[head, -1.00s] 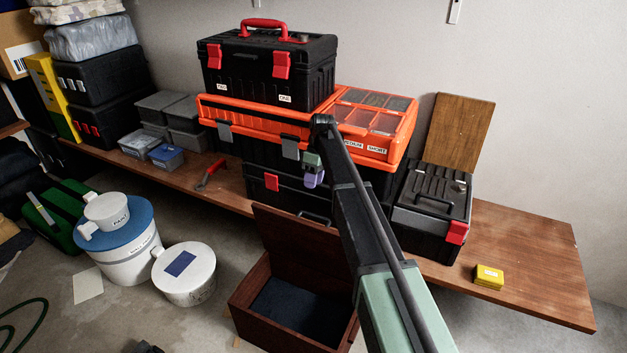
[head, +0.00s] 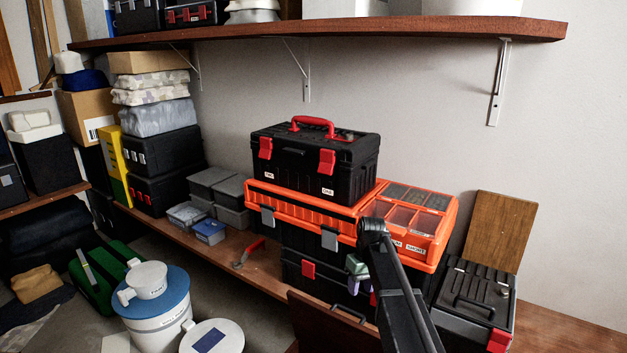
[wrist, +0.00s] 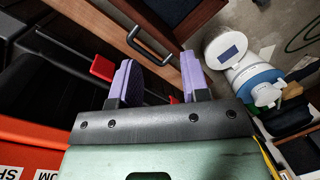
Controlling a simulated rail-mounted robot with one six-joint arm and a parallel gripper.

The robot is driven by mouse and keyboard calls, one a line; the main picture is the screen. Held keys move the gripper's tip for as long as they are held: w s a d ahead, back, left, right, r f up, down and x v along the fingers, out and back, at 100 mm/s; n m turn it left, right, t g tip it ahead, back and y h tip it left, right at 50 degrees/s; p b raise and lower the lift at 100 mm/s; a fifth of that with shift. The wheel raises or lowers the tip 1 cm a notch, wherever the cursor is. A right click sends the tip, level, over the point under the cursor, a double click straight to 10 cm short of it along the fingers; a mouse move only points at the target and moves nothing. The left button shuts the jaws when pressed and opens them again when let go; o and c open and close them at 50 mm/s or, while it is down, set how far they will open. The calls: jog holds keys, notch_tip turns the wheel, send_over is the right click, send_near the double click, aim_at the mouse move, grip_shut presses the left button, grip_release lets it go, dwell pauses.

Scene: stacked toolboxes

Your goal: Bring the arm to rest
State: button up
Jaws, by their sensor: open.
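My gripper (wrist: 160,72) is open in the wrist view. Its two purple-padded fingers stand apart with nothing between them. In the head view my gripper (head: 362,282) hangs below the bend of my dark arm, in front of the stacked toolboxes. It is small there and partly hidden by my arm. A brown wooden lid with a dark handle (wrist: 146,43) lies beyond the fingers in the wrist view. I cannot tell how far it is from them.
A black toolbox (head: 316,165) with a red handle stands on an orange organizer (head: 300,208). Another black toolbox (head: 478,290) is at the right. A brown shelf (head: 330,33) runs overhead. White buckets (head: 155,325) stand on the floor at lower left.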

jog(key=s+d+m+t+h, duration=0.15)
jog(key=s+m, duration=0.25)
jog(key=s, duration=2)
notch_tip(320, 180, up, 17)
jog(key=p, duration=1.7)
jog(key=shift+s+a+r+p, duration=0.15)
jog(key=shift+p, duration=0.15)
